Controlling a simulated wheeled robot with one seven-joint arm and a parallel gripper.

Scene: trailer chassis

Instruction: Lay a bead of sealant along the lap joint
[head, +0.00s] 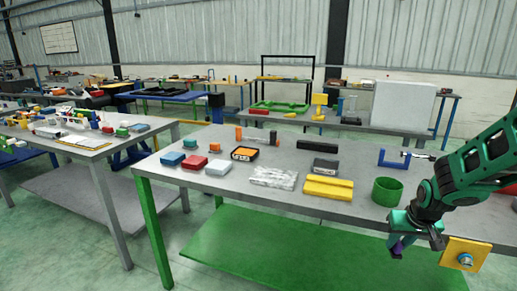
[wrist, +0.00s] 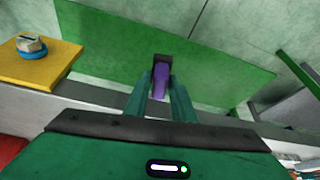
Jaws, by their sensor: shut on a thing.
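My gripper (head: 401,235) is at the right, in front of the table's near edge. It is shut on a small purple object with a dark end (head: 397,246), which points down. In the wrist view the purple object (wrist: 161,84) sits between the two teal fingers, over the green lower shelf. I cannot tell whether it is the sealant applicator. A yellow plate with a bolt (head: 465,253) is just right of my gripper at the table edge, and it also shows in the wrist view (wrist: 38,62). I cannot make out a lap joint.
The grey table (head: 225,187) holds a green cup (head: 387,191) near my gripper, a yellow block (head: 328,187), a clear wrapped packet (head: 274,178), and red and blue boxes (head: 194,162). The green lower shelf (head: 300,250) is bare. Another cluttered table (head: 95,150) stands left.

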